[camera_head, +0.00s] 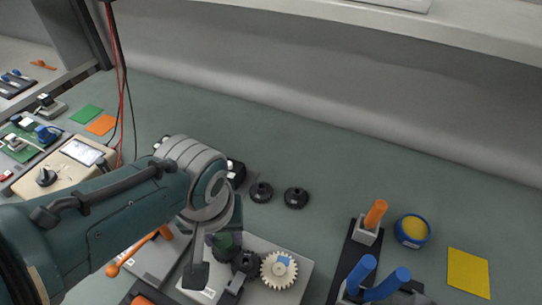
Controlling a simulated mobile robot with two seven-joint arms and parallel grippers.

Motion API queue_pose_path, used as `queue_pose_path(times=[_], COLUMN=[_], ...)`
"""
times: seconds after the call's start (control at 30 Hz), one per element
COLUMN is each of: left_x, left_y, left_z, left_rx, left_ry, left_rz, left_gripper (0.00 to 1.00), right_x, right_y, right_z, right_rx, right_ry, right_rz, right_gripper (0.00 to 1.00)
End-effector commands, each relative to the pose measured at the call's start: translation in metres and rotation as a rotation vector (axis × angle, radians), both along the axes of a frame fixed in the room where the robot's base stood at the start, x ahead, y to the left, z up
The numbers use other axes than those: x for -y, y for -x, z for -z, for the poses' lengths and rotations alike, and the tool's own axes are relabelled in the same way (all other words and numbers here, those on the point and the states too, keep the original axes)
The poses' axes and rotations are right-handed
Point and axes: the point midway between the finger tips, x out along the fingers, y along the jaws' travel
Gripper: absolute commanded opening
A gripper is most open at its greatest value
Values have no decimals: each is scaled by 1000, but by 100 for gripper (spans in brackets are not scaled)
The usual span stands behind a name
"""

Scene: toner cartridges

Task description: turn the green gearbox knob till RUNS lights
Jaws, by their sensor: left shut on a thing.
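The gearbox (293,293) is a pale grey plate at the bottom centre, with a cream gear (279,270) and dark gears (246,263) on it. The green knob (229,241) is at its left side, partly hidden by my gripper. My left gripper (216,248) reaches down from the left, with one finger in front of the knob and one behind, shut on it. I cannot make out a RUNS light or its state. My right gripper is not in view.
Two black gears (262,192) lie loose behind the gearbox. To the right are a rack with an orange handle (375,213) and blue handles (401,279), a blue tub (412,230) and a yellow card (468,272). A beige meter (73,165) stands left. The back right of the table is clear.

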Motion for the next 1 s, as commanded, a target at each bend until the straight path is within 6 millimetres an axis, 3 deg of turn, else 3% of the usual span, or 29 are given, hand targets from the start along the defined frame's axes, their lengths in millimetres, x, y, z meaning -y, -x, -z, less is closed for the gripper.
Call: queue_pose_path(times=[0.13,0.4,0.67,1.0], left_x=[-1,-2,-2,-3], left_y=[0,0,-1,-1], left_z=[-1,0,1,2], left_rx=[0,0,0,-1], left_ry=[-1,-1,-3,-2], left_rz=[112,514,687,1166], left_gripper=[9,9,9,9], right_x=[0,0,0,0], right_y=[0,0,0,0], right_z=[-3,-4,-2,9], right_rx=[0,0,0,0], right_ry=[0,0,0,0], right_rz=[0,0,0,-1], right_gripper=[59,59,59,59])
